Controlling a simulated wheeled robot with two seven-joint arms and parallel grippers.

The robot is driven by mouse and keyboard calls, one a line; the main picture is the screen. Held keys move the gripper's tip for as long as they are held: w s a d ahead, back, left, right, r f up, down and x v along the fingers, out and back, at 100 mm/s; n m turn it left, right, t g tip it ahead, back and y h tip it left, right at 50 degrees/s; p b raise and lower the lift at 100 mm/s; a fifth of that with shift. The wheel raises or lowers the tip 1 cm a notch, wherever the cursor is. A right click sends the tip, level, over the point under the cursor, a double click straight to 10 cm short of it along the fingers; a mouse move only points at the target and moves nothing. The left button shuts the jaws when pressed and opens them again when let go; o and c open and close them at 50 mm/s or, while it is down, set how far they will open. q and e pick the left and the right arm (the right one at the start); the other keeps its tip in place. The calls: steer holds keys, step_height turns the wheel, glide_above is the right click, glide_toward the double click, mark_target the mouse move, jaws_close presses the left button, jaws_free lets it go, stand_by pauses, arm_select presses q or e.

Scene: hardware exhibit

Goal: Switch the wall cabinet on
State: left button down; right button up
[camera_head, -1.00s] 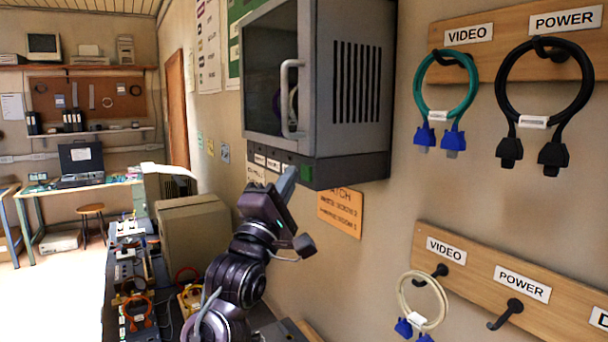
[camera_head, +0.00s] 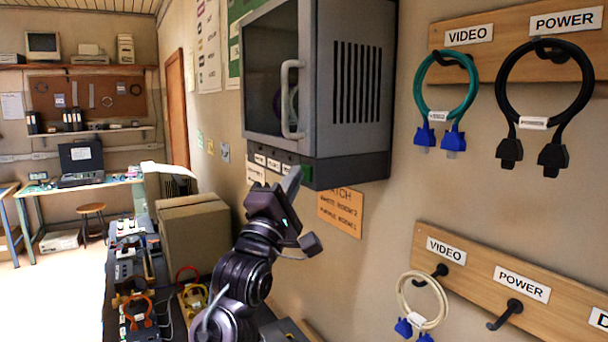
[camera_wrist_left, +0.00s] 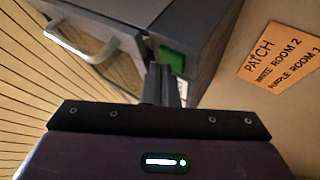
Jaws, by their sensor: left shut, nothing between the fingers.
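The grey wall cabinet (camera_head: 348,85) hangs on the wall, with a glass door and a light vertical handle (camera_head: 290,98). Its dark lower strip carries small white labels and a green square switch (camera_head: 307,173) near the front corner. The switch also shows in the left wrist view (camera_wrist_left: 173,60). My left gripper (camera_head: 292,180) is shut and empty, its fingertips pointing up right beside the switch. In the left wrist view the fingers (camera_wrist_left: 160,75) overlap the lower edge of the switch; I cannot tell whether they touch it. My right gripper is not in view.
An orange patch sign (camera_head: 340,213) is on the wall below the cabinet. Cables hang from wooden racks (camera_head: 500,40) at right. A cardboard-coloured box (camera_head: 193,232) and a cluttered bench (camera_head: 125,265) stand at lower left. The floor at far left is clear.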

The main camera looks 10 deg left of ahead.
arm_select(q)
steer(key=shift+w+d, duration=0.1)
stand_by(0.3)
steer(key=shift+s+a, duration=0.4)
steer(key=shift+s, duration=0.05)
steer(key=s+a, duration=0.4)
steer(key=shift+a, duration=0.15)
stand_by(0.4)
steer(key=shift+s, duration=0.1)
